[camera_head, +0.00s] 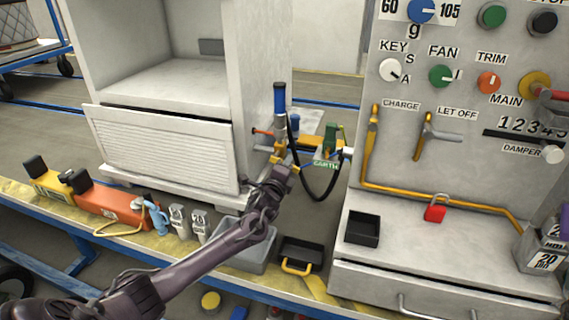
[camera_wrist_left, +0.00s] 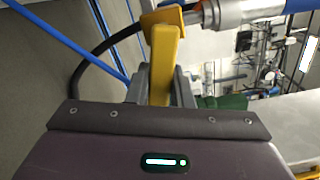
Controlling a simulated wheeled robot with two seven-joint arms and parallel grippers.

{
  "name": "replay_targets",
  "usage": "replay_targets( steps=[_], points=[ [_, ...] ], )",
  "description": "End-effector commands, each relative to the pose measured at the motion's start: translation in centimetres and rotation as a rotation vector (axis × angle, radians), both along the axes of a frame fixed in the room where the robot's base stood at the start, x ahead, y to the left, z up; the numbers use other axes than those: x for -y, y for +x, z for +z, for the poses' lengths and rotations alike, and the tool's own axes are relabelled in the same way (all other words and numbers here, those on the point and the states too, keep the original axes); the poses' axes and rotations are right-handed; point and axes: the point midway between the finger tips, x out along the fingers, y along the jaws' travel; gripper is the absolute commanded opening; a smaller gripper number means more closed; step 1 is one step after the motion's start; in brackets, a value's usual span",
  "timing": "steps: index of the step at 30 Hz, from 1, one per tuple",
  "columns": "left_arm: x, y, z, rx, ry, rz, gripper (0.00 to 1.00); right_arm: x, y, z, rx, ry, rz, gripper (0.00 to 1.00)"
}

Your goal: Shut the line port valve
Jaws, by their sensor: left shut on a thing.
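In the head view a blue-topped upright fitting (camera_head: 279,98) stands between the cabinet and the control panel, with yellow valve parts (camera_head: 279,150) below it. My left gripper (camera_head: 281,173) reaches up to these yellow parts from below. In the left wrist view a flat yellow lever (camera_wrist_left: 163,60) runs down between my left gripper's fingers (camera_wrist_left: 160,88), which are shut on it. The lever's upper end meets a yellow piece beside a silver and blue cylinder (camera_wrist_left: 245,12). I cannot read a line port label. My right gripper is not in view.
A black hose (camera_head: 322,192) loops beside the fitting, near a green block (camera_head: 330,138) and an EARTH tag (camera_head: 327,164). The white cabinet (camera_head: 165,150) is close on the left. The control panel (camera_head: 455,170) is on the right. A grey bin (camera_head: 245,258) and black tray (camera_head: 302,252) sit below.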

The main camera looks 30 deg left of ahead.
Motion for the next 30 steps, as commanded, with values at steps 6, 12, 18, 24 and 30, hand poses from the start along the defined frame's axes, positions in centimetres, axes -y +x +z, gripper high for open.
replay_targets(
  steps=[6,12,18,24,30],
  points=[
    [0.2,0.0,0.7,0.035,-0.159,0.001,0.0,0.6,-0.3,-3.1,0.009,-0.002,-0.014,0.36],
    [0.2,0.0,1.1,0.06,-0.258,0.001,0.0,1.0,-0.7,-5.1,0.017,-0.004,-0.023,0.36],
    [0.2,0.0,1.2,0.072,-0.309,0.001,0.0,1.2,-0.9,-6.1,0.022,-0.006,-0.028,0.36],
    [0.2,0.0,1.3,0.077,-0.327,0.001,0.0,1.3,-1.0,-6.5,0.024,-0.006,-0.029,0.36],
    [0.2,0.0,1.3,0.078,-0.329,0.001,0.0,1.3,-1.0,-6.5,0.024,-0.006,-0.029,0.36]
  ],
)
